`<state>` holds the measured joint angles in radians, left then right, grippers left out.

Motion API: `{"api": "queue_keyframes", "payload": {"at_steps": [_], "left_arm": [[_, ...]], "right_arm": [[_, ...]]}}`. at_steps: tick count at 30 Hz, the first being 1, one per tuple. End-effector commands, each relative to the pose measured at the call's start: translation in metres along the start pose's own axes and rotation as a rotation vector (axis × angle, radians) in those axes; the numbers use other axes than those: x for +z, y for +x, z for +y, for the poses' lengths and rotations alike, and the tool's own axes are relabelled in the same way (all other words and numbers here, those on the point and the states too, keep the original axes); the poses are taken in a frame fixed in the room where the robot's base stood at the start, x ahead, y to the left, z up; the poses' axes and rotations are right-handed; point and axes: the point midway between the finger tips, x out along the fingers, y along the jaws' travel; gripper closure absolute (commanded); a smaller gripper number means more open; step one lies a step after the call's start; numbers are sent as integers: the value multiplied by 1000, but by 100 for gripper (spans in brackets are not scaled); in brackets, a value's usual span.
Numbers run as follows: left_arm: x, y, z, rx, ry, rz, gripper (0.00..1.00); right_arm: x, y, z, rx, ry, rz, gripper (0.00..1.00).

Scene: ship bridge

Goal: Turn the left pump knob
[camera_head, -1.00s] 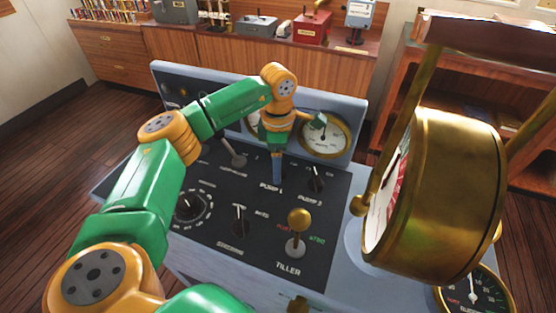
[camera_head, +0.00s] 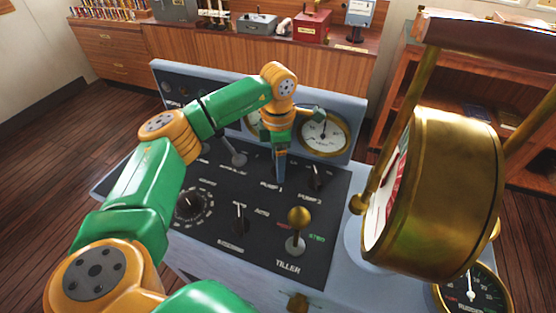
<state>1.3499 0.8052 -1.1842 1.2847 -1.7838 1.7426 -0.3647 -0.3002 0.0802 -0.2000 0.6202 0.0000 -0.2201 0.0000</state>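The console panel (camera_head: 262,241) is black and carries several knobs and levers. The label "PUMP 1" (camera_head: 271,187) shows just below my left gripper (camera_head: 279,177), whose fingers point down at that spot. The left pump knob is hidden behind the fingers, so I cannot tell whether they grip it. The gap between the fingertips does not show. The right pump knob (camera_head: 317,176), black, stands to the right above the label "PUMP 2". My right gripper is not in view.
A brass tiller lever (camera_head: 299,222) stands in front of the pump knobs. A dark lever (camera_head: 235,156) is to the left. A white-faced gauge (camera_head: 323,133) is behind on the upright panel. A large brass telegraph (camera_head: 445,190) blocks the right side.

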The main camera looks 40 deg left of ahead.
Motion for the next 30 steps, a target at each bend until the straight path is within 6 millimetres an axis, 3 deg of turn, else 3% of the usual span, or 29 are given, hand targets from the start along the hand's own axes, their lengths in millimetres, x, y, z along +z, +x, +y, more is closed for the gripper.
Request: {"api": "queue_keyframes", "payload": {"at_steps": [1, 3, 11, 21, 30], "left_arm": [[1, -2, 1, 4, -4, -5, 15], [0, -2, 1, 4, -3, -4, 0], [1, -6, 1, 3, -1, -5, 0], [1, -68, 1, 4, -3, -6, 0], [0, -72, 1, 2, -2, -3, 0]], "right_arm": [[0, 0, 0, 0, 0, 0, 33], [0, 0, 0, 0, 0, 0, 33], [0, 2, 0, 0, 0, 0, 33], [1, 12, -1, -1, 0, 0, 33], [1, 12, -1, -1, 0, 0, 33]]}}
